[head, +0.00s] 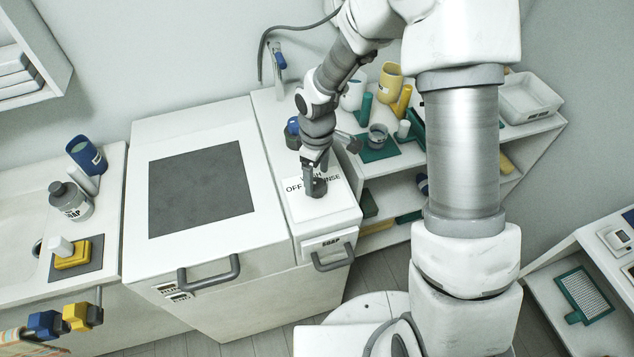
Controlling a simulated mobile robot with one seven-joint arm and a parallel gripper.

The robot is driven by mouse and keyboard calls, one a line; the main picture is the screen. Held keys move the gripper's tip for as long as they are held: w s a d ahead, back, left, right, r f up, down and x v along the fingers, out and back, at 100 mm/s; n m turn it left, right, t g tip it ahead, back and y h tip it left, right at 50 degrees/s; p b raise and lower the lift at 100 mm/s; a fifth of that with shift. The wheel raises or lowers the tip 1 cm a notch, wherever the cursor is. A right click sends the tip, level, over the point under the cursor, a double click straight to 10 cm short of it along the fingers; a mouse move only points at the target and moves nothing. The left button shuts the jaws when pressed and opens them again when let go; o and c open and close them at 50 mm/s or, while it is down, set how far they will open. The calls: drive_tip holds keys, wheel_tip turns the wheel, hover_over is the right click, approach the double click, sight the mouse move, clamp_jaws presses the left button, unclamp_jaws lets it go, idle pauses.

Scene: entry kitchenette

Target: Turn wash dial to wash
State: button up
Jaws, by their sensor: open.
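The wash dial (318,187) is a small dark knob on the white top panel (340,208) of the narrow unit right of the washer. Lettering around it reads OFF on the left and part of a word ending in NSE on the right; the word above is mostly covered by my gripper. My gripper (317,178) points down right at the dial, its fingers open. It overlaps the dial in this view, and I cannot tell whether the fingers touch it. The dial's pointer direction is hidden.
The washer (258,245) with a dark lid panel (200,187) stands to the left. A SOAP drawer (328,246) with a grey handle is below the dial. A blue-topped dark bottle (292,132) stands behind my wrist. Shelves with cups (391,82) are at right.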

sight(317, 183)
drive_tip(key=shift+f, duration=1.8)
clamp_jaws()
